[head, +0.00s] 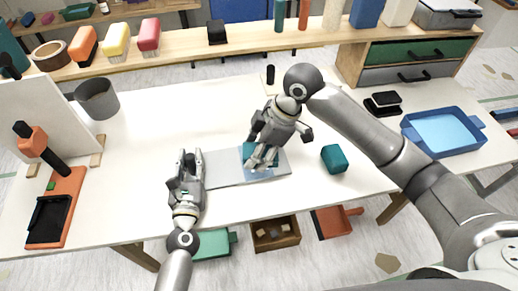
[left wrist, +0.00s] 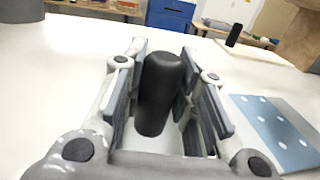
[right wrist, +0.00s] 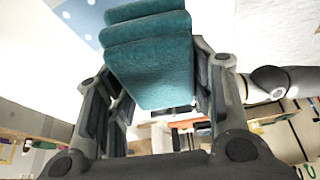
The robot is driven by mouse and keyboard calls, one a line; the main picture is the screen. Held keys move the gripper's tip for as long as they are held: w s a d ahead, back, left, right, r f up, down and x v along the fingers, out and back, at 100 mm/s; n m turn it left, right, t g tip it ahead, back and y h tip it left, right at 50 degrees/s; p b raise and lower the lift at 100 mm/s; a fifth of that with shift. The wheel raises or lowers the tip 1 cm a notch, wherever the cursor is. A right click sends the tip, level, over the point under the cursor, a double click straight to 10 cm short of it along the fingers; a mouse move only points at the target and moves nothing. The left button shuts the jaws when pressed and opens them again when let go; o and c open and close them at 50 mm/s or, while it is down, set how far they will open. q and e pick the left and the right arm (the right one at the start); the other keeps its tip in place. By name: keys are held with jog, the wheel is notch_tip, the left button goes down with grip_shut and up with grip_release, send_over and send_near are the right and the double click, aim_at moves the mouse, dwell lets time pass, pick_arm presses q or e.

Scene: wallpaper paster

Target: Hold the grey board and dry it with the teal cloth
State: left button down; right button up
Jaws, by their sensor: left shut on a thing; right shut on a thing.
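The grey board (head: 222,172) lies flat near the front middle of the white table. A blue patch with white dots (head: 262,175) covers part of it and also shows in the left wrist view (left wrist: 275,130). My left gripper (head: 190,160) is at the board's left end, shut on a black handle (left wrist: 162,90). The handle's join to the board is hidden. My right gripper (head: 258,158) is over the blue patch, shut on the folded teal cloth (right wrist: 150,60). The cloth (head: 250,150) is partly hidden by the fingers; whether it touches the board is unclear.
A teal block (head: 334,158) stands right of the board. A grey mug (head: 97,99) and an orange tool (head: 56,208) are at the left. A blue tray (head: 445,132) and a black brush-like item (head: 383,104) are at the right. The table behind the left gripper is clear.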

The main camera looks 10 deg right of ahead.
pick_arm(q)
jog(key=shift+s+f, duration=0.15)
jog(key=shift+f, duration=0.2)
pick_arm(e)
jog(key=shift+f, duration=0.1)
jog(key=shift+f, duration=3.2)
jog(key=shift+r, duration=0.1)
